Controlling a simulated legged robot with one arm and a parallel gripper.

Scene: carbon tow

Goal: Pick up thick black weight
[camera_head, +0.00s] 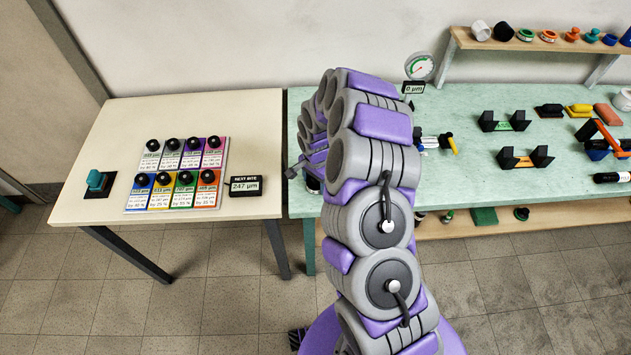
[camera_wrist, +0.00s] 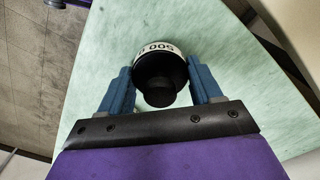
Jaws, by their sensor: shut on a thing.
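In the wrist view, a thick black weight (camera_wrist: 161,72) with a white band reading "500" sits between the two blue fingers of my gripper (camera_wrist: 158,68). The fingers are shut on its sides, and its round black knob points toward the camera. The pale green table top (camera_wrist: 225,40) lies behind it. I cannot tell whether the weight touches the table or hangs just above it. In the head view, my purple and grey arm hides the weight and most of the gripper.
The green table (camera_head: 470,187) holds black stands (camera_head: 503,122), a blue and yellow tool (camera_head: 437,143) and orange clamps at the right. A dial gauge (camera_head: 420,66) stands behind my arm. The cream table (camera_head: 110,130) at left has coloured cards with black knobs (camera_head: 172,144).

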